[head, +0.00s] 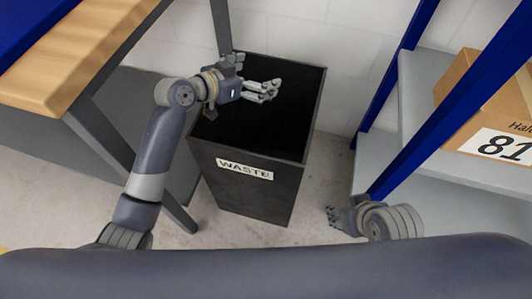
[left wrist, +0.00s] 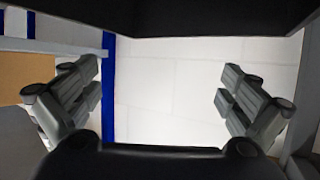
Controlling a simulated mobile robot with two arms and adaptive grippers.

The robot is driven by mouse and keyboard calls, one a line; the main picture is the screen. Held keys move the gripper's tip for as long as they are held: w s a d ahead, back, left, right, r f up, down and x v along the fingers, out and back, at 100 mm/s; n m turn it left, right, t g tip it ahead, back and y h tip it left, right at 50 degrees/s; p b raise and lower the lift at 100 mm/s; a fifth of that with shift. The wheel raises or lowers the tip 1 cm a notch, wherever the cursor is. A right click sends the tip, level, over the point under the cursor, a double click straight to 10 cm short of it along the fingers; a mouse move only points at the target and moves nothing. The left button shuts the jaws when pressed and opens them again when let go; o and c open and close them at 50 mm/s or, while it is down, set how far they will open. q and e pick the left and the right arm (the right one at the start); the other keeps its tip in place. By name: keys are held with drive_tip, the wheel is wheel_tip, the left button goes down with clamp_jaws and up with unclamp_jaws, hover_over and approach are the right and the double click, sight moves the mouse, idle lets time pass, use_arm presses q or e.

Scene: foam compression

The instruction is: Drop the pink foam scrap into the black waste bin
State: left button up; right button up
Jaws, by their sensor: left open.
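The black waste bin (head: 240,193), with a white WASTE label on its front, stands upright on the floor in the middle of the head view. My left gripper (head: 270,91) is over the bin's open top, its fingers pointing right. In the left wrist view, its two fingers (left wrist: 160,88) are spread wide apart with nothing between them. The pink foam scrap is not seen in either view; the dark inside of the bin shows no pink. My right gripper (head: 333,215) is low, right of the bin, small and partly hidden by its own arm.
A wood-topped table (head: 85,50) with grey legs stands left of the bin. A grey shelf with blue posts (head: 430,125) stands at the right and holds a cardboard box (head: 480,85). A white wall (head: 345,50) is behind the bin.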

use_arm(q)
drive_tip(key=v, duration=0.7)
drive_tip(key=shift+a, duration=0.15)
drive_tip(key=shift+s, duration=0.15)
